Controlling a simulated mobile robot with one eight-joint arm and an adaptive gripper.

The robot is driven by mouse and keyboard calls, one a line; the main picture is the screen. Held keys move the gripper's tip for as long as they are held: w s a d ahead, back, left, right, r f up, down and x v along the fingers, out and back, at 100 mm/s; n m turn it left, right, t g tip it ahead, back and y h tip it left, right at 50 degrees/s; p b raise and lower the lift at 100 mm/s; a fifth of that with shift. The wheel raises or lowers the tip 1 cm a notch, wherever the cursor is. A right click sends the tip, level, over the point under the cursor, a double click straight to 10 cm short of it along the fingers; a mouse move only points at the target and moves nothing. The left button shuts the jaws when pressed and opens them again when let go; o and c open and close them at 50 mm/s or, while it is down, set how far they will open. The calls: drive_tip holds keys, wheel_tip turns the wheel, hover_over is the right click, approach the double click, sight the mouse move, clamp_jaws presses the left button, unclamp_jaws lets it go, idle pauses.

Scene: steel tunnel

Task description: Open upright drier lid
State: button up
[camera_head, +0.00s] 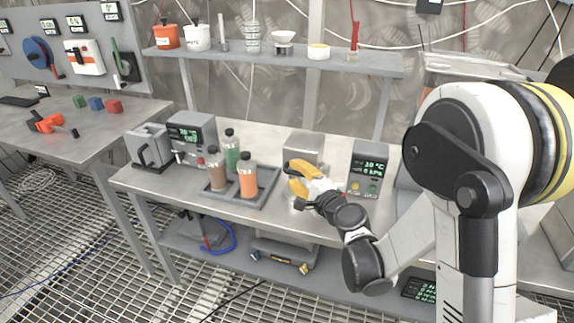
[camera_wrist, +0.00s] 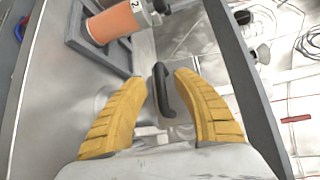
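The likely drier is a metal box (camera_head: 304,146) on the bench, right of the bottle tray, with a grey control panel with a green display (camera_head: 370,170) to its right. My gripper (camera_head: 291,176), with yellow fingers, is just in front of the box and hides its lower part. In the wrist view, my gripper (camera_wrist: 165,73) is open. A dark curved handle (camera_wrist: 162,92) lies between the fingers, with gaps on both sides. I cannot tell for sure whether this handle belongs to the lid.
A grey tray (camera_head: 262,197) with several bottles stands left of my gripper; its orange bottle (camera_head: 247,180) is closest. The wrist view also shows this orange bottle (camera_wrist: 115,23). A shelf (camera_head: 275,61) with pots and cups hangs above. A clamp-like device (camera_head: 148,148) stands at the bench's left end.

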drive_tip(key=shift+w+a, duration=0.15)
drive_tip(key=shift+w, duration=0.1)
drive_tip(key=shift+s, duration=0.2)
drive_tip(key=shift+c, duration=0.8)
clamp_jaws()
drive_tip(key=shift+r, duration=0.15)
